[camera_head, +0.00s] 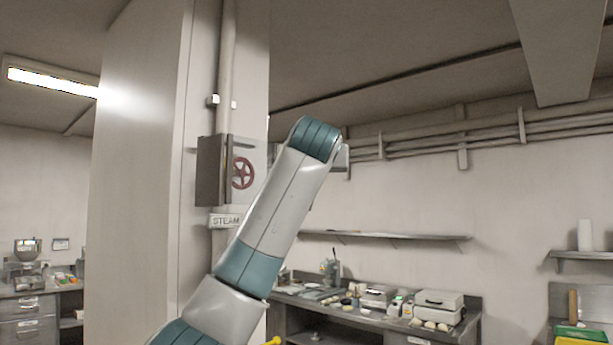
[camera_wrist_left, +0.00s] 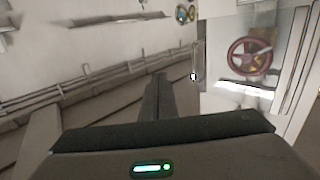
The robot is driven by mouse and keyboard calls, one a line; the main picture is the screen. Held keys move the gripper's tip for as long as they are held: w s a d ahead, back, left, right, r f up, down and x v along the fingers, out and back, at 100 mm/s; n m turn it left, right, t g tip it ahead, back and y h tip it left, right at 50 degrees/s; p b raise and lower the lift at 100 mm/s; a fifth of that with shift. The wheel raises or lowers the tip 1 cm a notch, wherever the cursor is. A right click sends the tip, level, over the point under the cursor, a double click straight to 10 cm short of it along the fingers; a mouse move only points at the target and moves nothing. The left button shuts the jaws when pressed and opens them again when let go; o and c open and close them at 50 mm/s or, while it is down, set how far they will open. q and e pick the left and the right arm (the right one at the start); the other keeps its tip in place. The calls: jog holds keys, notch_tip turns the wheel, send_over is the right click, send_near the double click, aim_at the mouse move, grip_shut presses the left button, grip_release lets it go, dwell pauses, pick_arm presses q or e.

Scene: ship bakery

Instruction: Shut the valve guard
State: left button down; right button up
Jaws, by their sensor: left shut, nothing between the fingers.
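The valve guard (camera_head: 211,171) is a grey metal panel on the pillar in the head view. It stands swung out to the left, and the red valve wheel (camera_head: 242,173) is exposed beside it. A STEAM label (camera_head: 224,220) sits below. The wheel also shows at the right of the wrist view (camera_wrist_left: 250,55), which looks upside down; I cannot clearly make out the guard there. My left gripper (camera_wrist_left: 156,92) is shut and empty, apart from the wheel. In the head view my left arm hides its fingers. My right gripper is not in view.
The pillar (camera_head: 140,180) rises at the left, with a vertical pipe (camera_head: 226,70) above the valve. A wall shelf (camera_head: 385,236) and a cluttered counter (camera_head: 350,316) stand behind, to the right. Pipes (camera_head: 440,143) run along the back wall. The air right of my arm looks clear.

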pick_arm(q)
jog(key=s+d+b, duration=0.2)
jog(key=s+d, duration=0.2)
jog(key=s, duration=0.1)
jog(key=shift+d+r+b, duration=0.15)
jog(key=shift+d+b, duration=0.05)
jog(key=shift+b, duration=0.2)
jog(key=shift+s, duration=0.1)
